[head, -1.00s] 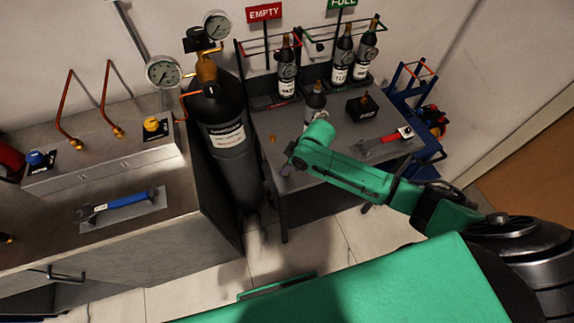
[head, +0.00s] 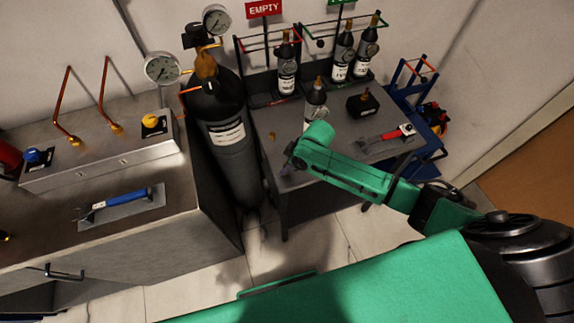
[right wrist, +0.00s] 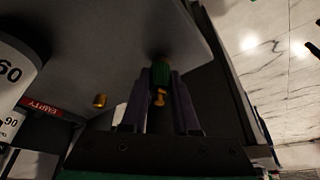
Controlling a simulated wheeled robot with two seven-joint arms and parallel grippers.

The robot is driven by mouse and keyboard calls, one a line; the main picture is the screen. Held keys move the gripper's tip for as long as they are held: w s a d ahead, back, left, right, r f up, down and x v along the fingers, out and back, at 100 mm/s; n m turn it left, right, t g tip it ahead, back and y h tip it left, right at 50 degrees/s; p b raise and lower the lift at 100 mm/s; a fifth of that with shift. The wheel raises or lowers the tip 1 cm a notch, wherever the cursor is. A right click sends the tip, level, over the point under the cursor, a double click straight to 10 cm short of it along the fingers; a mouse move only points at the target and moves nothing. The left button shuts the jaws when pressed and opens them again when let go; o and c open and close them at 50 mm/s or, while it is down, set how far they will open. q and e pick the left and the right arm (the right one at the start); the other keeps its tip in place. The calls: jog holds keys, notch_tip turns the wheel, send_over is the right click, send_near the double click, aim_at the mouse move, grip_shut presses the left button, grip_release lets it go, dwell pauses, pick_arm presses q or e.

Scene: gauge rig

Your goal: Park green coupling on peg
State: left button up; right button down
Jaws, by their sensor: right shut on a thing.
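My right gripper (head: 284,171) is over the left front part of the grey table (head: 278,118), seen from behind its green arm. In the right wrist view its two dark fingers (right wrist: 160,105) are shut on the green coupling (right wrist: 161,74), which has a brass end (right wrist: 159,97) pointing toward the palm. In the head view the coupling cannot be made out. A small brass piece (head: 272,136) is on the table near the gripper and also shows in the right wrist view (right wrist: 100,100). I cannot tell which thing is the peg. My left gripper is out of view.
A dark cylinder (head: 223,122) with gauges stands left of the table. Small bottles (head: 287,75) stand in racks at the back; one bottle (head: 315,97) and a black block (head: 363,104) are on the table. A red-handled tool (head: 388,137) lies at its right.

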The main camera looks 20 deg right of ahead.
jog(key=shift+c, duration=1.3)
grip_release()
jog(key=v, duration=1.4)
jog(key=shift+r, duration=0.3)
jog(key=shift+d, duration=0.1)
